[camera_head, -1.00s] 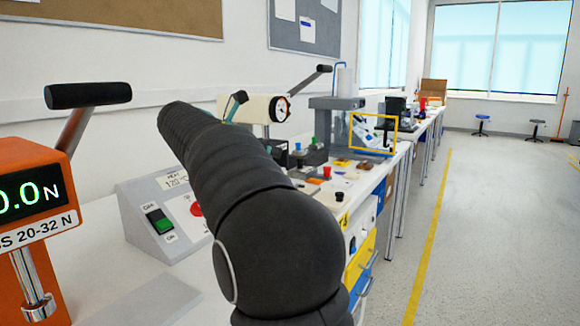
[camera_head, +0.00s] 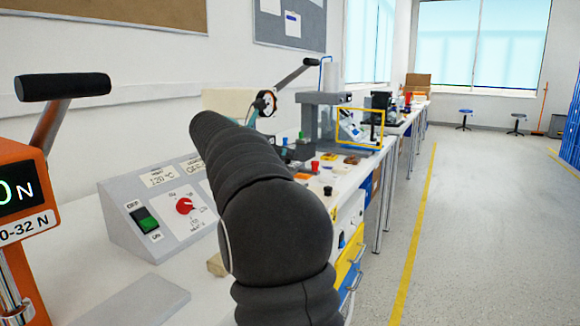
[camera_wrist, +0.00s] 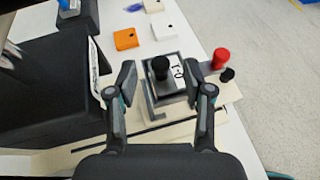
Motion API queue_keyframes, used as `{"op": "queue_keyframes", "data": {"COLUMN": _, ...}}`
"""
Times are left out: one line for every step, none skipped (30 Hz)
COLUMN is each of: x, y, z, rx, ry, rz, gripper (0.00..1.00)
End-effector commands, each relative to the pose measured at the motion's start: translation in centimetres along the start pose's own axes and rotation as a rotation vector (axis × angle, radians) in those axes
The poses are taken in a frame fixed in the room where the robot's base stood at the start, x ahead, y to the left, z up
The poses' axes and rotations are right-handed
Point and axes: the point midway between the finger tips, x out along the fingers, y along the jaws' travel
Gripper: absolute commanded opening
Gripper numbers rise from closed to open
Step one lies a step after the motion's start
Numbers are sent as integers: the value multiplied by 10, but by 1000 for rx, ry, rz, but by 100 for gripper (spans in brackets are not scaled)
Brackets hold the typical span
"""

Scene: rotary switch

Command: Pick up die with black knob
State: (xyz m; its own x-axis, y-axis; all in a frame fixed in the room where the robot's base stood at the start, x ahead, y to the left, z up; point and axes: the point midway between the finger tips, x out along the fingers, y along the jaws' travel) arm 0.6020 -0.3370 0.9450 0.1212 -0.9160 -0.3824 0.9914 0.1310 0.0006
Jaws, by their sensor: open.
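In the wrist view a grey metal block with an upright black knob (camera_wrist: 160,68) lies between the fingers of my gripper (camera_wrist: 160,85). A white label with dark marks is beside the knob. My gripper is open, one finger on each side of the block, with a gap showing on the left; contact on the right cannot be told. The block seems to sit in a grey angled holder (camera_wrist: 150,106) on a pale board. In the head view my dark arm hides my gripper, and I cannot make out this block there.
A red knob (camera_wrist: 221,56) and a small black disc (camera_wrist: 227,74) lie close right of my gripper. An orange tag (camera_wrist: 126,39) is beyond; a dark box (camera_wrist: 50,95) is left. In the head view a control panel (camera_head: 155,210) and orange tester (camera_head: 30,190) stand left.

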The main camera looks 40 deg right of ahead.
Motion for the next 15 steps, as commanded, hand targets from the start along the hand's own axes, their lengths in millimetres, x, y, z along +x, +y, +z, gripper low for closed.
{"op": "queue_keyframes", "data": {"x": 9, "y": -1, "z": 0, "rx": 0, "ry": 1, "rz": -4, "gripper": 51}}
{"op": "queue_keyframes", "data": {"x": 13, "y": -1, "z": 0, "rx": 0, "ry": 1, "rz": -3, "gripper": 51}}
{"op": "queue_keyframes", "data": {"x": 19, "y": -1, "z": 0, "rx": -1, "ry": 1, "rz": -3, "gripper": 51}}
{"op": "queue_keyframes", "data": {"x": 24, "y": -1, "z": 0, "rx": 0, "ry": 1, "rz": -4, "gripper": 51}}
{"op": "queue_keyframes", "data": {"x": 27, "y": -1, "z": 0, "rx": 0, "ry": 1, "rz": -3, "gripper": 51}}
{"op": "queue_keyframes", "data": {"x": 30, "y": -1, "z": 0, "rx": 0, "ry": 0, "rz": -2, "gripper": 51}}
{"op": "queue_keyframes", "data": {"x": 32, "y": 0, "z": 1, "rx": 0, "ry": 0, "rz": -1, "gripper": 51}}
{"op": "queue_keyframes", "data": {"x": 34, "y": 0, "z": 1, "rx": 0, "ry": 0, "rz": 0, "gripper": 51}}
{"op": "queue_keyframes", "data": {"x": 35, "y": 0, "z": 1, "rx": 0, "ry": 0, "rz": 0, "gripper": 51}}
{"op": "queue_keyframes", "data": {"x": 35, "y": 0, "z": 1, "rx": 0, "ry": 0, "rz": 0, "gripper": 51}}
{"op": "queue_keyframes", "data": {"x": 34, "y": 0, "z": 1, "rx": 0, "ry": 0, "rz": 0, "gripper": 51}}
{"op": "queue_keyframes", "data": {"x": 34, "y": 0, "z": 1, "rx": 0, "ry": 0, "rz": 0, "gripper": 51}}
{"op": "queue_keyframes", "data": {"x": 34, "y": 0, "z": 1, "rx": 0, "ry": 0, "rz": 0, "gripper": 51}}
{"op": "queue_keyframes", "data": {"x": 34, "y": 0, "z": 1, "rx": 0, "ry": 0, "rz": 0, "gripper": 51}}
{"op": "queue_keyframes", "data": {"x": 34, "y": 0, "z": 1, "rx": 0, "ry": 0, "rz": 0, "gripper": 44}}
